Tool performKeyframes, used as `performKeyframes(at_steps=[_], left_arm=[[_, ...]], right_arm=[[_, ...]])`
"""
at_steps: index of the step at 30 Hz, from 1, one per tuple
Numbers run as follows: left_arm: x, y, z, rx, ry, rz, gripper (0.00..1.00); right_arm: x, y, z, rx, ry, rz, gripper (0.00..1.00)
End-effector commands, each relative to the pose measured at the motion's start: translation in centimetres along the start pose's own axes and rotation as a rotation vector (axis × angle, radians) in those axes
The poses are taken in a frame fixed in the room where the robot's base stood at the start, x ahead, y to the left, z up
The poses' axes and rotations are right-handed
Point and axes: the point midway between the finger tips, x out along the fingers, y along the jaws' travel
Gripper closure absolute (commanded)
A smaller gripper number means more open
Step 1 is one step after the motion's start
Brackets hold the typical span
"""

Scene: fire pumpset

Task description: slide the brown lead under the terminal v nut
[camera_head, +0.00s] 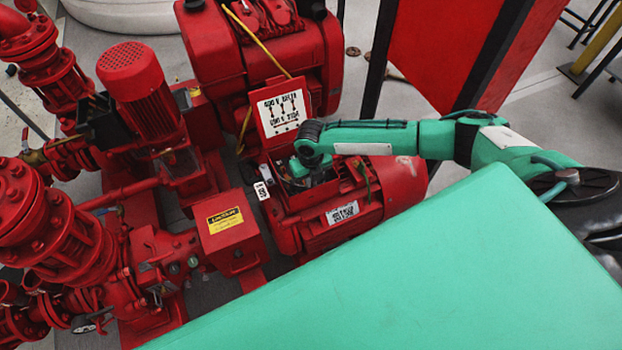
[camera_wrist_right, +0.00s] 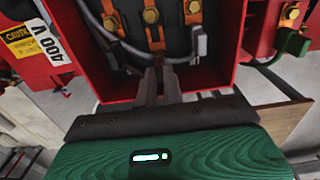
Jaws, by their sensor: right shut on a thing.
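The open red terminal box (camera_head: 348,187) sits on top of the motor, and its inside fills the upper part of the right wrist view (camera_wrist_right: 232,70). Brass nuts stand in a row on copper-brown straps; the middle nut (camera_wrist_right: 150,15) is taken as terminal v, but no letter is readable. My right gripper (camera_wrist_right: 160,76) reaches into the box, its fingers nearly together just below the middle strap. A brown lead end (camera_wrist_right: 157,47) shows at its fingertips, the grip partly hidden. In the head view my right gripper (camera_head: 312,172) is small above the box. My left gripper is not in view.
A grey cable (camera_wrist_right: 130,48) loops past the fingertips. The red box walls stand close around the fingers. The white wiring lid (camera_head: 280,114) stands open behind the box. A green earth wire (camera_wrist_right: 290,45) is outside at right. Red pumps and pipes fill the left.

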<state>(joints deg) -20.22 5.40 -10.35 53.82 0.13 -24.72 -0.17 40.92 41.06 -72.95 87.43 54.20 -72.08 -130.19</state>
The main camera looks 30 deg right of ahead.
Motion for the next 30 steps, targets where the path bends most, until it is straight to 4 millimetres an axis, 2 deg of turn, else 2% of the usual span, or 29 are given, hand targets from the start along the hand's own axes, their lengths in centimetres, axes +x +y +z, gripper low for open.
performKeyframes(at_steps=[30], left_arm=[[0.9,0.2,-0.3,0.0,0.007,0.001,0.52]], right_arm=[[0.1,0.0,2.0,0.001,-0.001,0.0,1.0]])
